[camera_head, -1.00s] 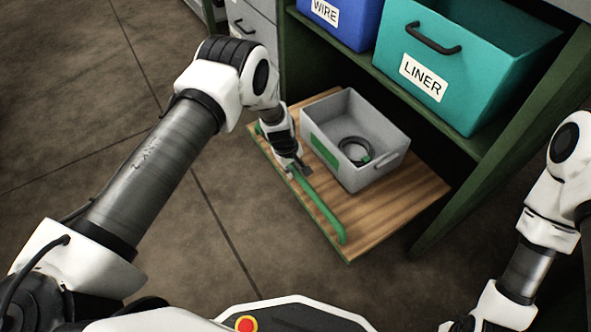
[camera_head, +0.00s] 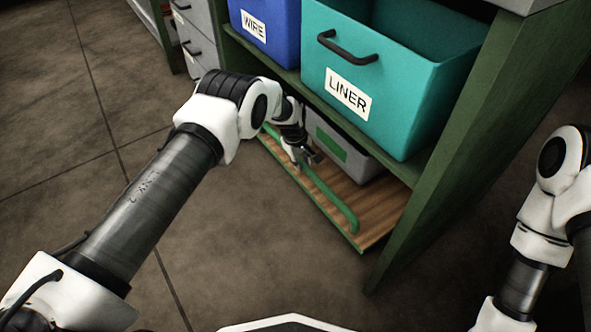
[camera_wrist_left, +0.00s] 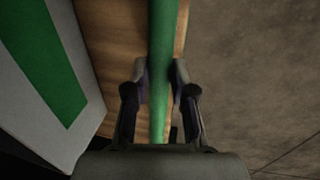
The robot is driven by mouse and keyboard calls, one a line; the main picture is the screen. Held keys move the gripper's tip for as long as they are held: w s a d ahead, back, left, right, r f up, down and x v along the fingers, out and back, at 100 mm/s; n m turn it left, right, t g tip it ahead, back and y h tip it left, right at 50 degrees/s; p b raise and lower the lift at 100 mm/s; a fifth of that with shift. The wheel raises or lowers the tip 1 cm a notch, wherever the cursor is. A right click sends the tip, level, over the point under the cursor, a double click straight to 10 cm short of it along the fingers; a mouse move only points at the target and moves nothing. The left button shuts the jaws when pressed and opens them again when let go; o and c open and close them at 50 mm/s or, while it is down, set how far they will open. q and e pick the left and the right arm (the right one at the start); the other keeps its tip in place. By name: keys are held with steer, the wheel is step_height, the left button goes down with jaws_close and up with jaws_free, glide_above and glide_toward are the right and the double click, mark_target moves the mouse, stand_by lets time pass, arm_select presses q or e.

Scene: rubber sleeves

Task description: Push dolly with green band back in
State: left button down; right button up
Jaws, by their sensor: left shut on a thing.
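The dolly is a flat wooden board (camera_head: 375,212) with a green bar handle (camera_head: 335,208) along its front edge. It sits low under the shelf, with its front part sticking out. A grey bin (camera_head: 360,165) with a green band (camera_head: 331,145) stands on the board, partly hidden under the shelf. My left gripper (camera_head: 303,161) is shut on the green bar. In the left wrist view the bar (camera_wrist_left: 162,60) runs between the two fingers (camera_wrist_left: 160,85), and the green band (camera_wrist_left: 45,60) shows at left. My right gripper is out of view; only its arm shows at right.
A teal LINER bin (camera_head: 395,75) and a blue WIRE bin (camera_head: 268,28) stand on the shelf above. A green shelf upright (camera_head: 440,150) stands just right of the board. Grey drawers (camera_head: 195,40) are at the left. The floor in front is clear.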

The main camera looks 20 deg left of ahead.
arm_select(q)
steer(key=shift+w+d+f, duration=0.1)
steer(key=shift+w+d, duration=0.3)
steer(key=shift+w, duration=0.15)
steer(key=shift+r, duration=0.2)
steer(key=c, duration=1.4)
jaws_free()
steer(key=o, duration=0.4)
steer(key=shift+w+d+f, duration=0.1)
steer(key=shift+d, duration=0.1)
steer(key=shift+a, duration=0.15)
